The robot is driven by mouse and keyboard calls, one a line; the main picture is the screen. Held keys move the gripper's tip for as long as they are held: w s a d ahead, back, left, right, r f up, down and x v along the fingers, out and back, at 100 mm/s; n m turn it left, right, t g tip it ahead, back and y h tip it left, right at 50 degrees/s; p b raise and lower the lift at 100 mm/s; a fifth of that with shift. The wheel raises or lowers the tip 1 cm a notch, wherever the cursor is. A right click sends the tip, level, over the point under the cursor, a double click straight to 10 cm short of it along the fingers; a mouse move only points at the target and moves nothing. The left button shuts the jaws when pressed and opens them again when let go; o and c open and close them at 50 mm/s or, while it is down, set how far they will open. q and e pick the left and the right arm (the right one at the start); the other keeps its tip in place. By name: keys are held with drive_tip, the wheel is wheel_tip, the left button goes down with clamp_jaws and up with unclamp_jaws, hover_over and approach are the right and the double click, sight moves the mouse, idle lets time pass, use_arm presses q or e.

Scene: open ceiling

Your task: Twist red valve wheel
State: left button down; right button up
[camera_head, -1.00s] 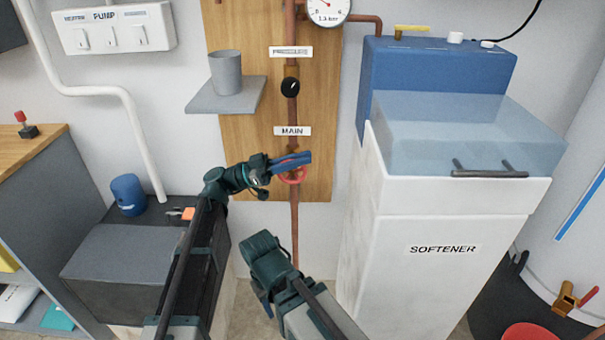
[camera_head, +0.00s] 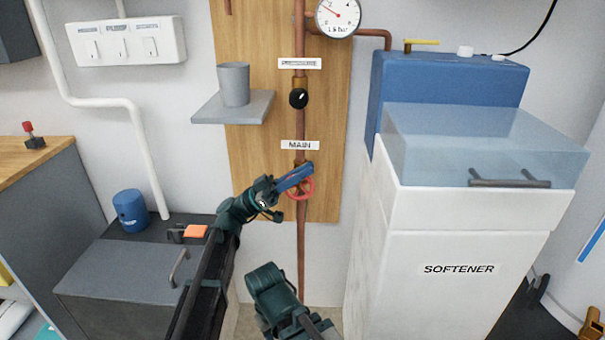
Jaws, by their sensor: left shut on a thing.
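The red valve wheel (camera_head: 304,194) sits on the copper pipe below the MAIN label (camera_head: 299,145), in front of the wooden board. My left gripper (camera_head: 297,177) reaches it from the left. Its blue fingers are shut on the wheel at its upper left and hide part of the rim. My right arm shows at the bottom middle, below and apart from the wheel; its gripper's fingers are not visible.
The white softener cabinet (camera_head: 465,300) with a clear lid stands close at the right. A grey shelf (camera_head: 225,108) holding a grey cup (camera_head: 234,84) juts out at the upper left. A black knob (camera_head: 298,98) is on the pipe above. A blue canister (camera_head: 130,210) stands at the left.

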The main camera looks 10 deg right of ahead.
use_arm(q)
drive_tip(key=c, duration=0.9)
unclamp_jaws()
drive_tip(key=shift+b+v, duration=4.05)
drive_tip(key=shift+v, duration=2.9)
drive_tip(key=shift+r, duration=0.1)
